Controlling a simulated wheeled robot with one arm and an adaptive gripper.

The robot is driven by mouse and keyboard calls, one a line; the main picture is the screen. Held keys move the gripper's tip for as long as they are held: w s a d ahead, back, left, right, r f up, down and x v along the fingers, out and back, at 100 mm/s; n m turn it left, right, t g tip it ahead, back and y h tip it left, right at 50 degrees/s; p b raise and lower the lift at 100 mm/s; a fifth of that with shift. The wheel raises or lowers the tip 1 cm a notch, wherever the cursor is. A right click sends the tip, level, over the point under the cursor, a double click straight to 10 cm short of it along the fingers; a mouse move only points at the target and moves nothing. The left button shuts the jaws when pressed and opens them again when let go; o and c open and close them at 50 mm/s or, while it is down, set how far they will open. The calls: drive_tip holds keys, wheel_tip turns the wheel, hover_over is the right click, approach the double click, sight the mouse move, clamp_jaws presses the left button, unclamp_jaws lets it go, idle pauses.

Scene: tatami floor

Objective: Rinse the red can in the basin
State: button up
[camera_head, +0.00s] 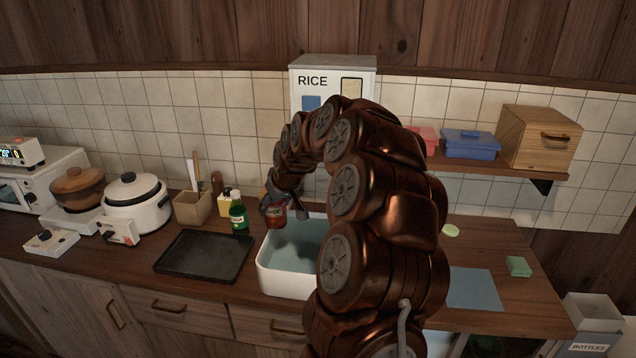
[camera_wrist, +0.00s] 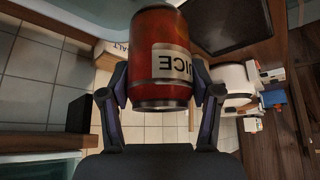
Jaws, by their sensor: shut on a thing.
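The red can (camera_head: 275,215) is held in my gripper (camera_head: 285,204) over the left rim of the white basin (camera_head: 272,281). The basin holds bluish water, and my arm hides its right part. In the wrist view the red can (camera_wrist: 163,35) fills the upper middle, with a cream label reading part of "JUICE". My gripper's two fingers (camera_wrist: 162,98) are shut on its sides.
A dark tray (camera_head: 205,257) lies left of the basin. A green bottle (camera_head: 239,217) and a yellow container (camera_head: 225,203) stand close behind the can's left. A rice box (camera_head: 333,72) rises at the back. A blue mat (camera_head: 474,290) and a green sponge (camera_head: 518,266) lie to the right.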

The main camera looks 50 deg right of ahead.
drive_tip(key=s+d+r+p, duration=0.1)
drive_tip(key=s+d, duration=0.2)
drive_tip(key=d, duration=0.3)
drive_tip(key=s+d+r, duration=0.2)
drive_tip(key=s+d, duration=0.1)
drive_tip(key=d, duration=0.2)
drive_tip(key=shift+w+f+b, duration=0.1)
drive_tip(key=shift+f+b, duration=3.45)
drive_tip(key=shift+f, duration=4.6)
drive_tip(key=shift+s+d+b, duration=0.7)
drive_tip(key=shift+s+b, duration=0.15)
drive_tip(key=shift+s, duration=0.2)
drive_tip(key=shift+w+a, duration=0.75)
drive_tip(key=shift+w, duration=0.3)
drive_tip(key=shift+w+a, duration=0.75)
drive_tip(key=shift+w, duration=0.3)
